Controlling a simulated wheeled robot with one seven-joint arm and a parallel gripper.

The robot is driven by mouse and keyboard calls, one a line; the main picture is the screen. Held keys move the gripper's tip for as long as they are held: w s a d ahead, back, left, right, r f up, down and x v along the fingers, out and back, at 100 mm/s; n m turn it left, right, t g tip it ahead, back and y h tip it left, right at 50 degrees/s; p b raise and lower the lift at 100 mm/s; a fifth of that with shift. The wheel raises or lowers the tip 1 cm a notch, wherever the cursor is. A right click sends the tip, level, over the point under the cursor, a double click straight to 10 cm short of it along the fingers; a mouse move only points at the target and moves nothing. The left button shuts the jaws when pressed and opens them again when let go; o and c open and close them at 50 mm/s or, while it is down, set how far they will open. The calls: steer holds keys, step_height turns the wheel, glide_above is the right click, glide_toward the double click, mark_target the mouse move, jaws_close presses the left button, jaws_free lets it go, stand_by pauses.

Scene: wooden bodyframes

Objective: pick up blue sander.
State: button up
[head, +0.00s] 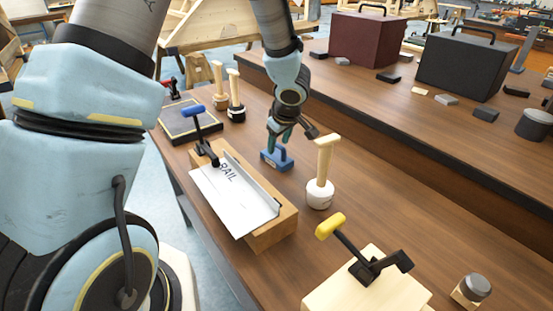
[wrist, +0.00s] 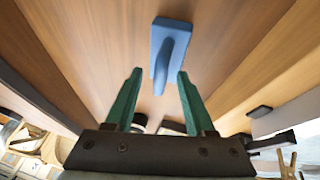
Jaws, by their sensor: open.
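The blue sander (head: 277,158) lies on the wooden bench, behind the metal rail piece and to the left of the white-headed mallet in the head view. It has a flat base and a raised handle. My gripper (head: 282,138) is just above it in the head view, its green fingers pointing down. In the wrist view the sander (wrist: 169,52) shows beyond the fingertips, with its handle end near the gap between them. My gripper (wrist: 158,76) is open, with nothing seen held between the fingers. Whether the fingers touch the sander cannot be told.
A white-headed mallet (head: 320,190) stands close right of the sander. A rail sheet (head: 232,196) on a wooden block and a blue-handled clamp (head: 197,125) are in front and left. A yellow-handled clamp (head: 345,240) is nearer. Bare bench lies behind the mallet.

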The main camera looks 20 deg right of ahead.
steer(key=shift+x, duration=1.05)
steer(key=shift+s, duration=0.1)
jaws_close()
